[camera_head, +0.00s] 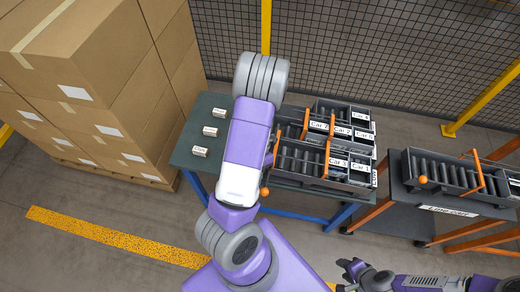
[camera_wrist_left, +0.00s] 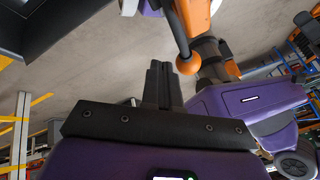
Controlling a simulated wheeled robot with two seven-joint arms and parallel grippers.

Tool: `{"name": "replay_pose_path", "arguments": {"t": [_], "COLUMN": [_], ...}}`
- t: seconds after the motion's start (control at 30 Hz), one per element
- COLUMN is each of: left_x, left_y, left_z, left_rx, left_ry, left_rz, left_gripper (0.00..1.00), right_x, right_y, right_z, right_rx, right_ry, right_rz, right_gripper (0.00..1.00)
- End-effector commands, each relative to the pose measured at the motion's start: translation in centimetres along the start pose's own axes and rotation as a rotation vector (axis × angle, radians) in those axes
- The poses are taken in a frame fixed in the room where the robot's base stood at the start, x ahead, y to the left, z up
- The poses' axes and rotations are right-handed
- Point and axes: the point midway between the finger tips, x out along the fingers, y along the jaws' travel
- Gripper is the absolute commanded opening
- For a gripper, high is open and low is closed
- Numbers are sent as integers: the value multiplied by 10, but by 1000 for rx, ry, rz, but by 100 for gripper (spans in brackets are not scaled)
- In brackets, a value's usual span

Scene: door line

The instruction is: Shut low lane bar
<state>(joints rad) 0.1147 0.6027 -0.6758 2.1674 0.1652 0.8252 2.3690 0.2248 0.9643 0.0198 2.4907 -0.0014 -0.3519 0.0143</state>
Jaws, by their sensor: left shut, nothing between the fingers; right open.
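Lane racks (camera_head: 325,150) with dark rollers, orange bars and "Car" labels stand on the dark table. An orange bar (camera_head: 276,146) at their left side ends in a ball knob (camera_head: 264,192) next to my left arm. I cannot tell which bar is the low lane's. My left gripper is hidden in the head view. My right gripper (camera_head: 347,272) is open, low in the head view, away from the racks.
Several small labelled blocks (camera_head: 210,131) sit on the table's left part (camera_head: 190,150). Stacked cartons (camera_head: 95,85) stand left. A roller cart (camera_head: 400,195) with an orange bar (camera_head: 478,172) stands right. A mesh fence (camera_head: 390,45) closes the back.

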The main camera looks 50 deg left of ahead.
Motion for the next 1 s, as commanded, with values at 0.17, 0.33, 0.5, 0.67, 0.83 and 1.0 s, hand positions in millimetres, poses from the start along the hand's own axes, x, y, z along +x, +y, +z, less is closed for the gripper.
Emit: {"name": "replay_pose_path", "arguments": {"t": [0.17,0.33,0.5,0.67,0.83,1.0], "left_x": [1,2,3,3,3,1], "left_y": [-9,-14,-15,-15,-15,-13], "left_z": [3,7,9,9,9,9], "left_rx": [-11,-2,1,1,2,0], "left_ry": [-4,-3,-2,-2,-2,-2], "left_rz": [-5,-1,1,1,1,1], "left_gripper": [0,0,0,0,0,0], "right_x": [-10,-13,-15,-14,-14,-16], "right_y": [-4,-5,-6,-5,-5,-6], "right_z": [0,1,1,1,1,1], "right_rx": [0,0,0,0,0,0], "right_ry": [0,0,0,0,0,0], "right_rz": [0,0,0,0,0,0], "right_gripper": [43,43,43,43,43,43]}}
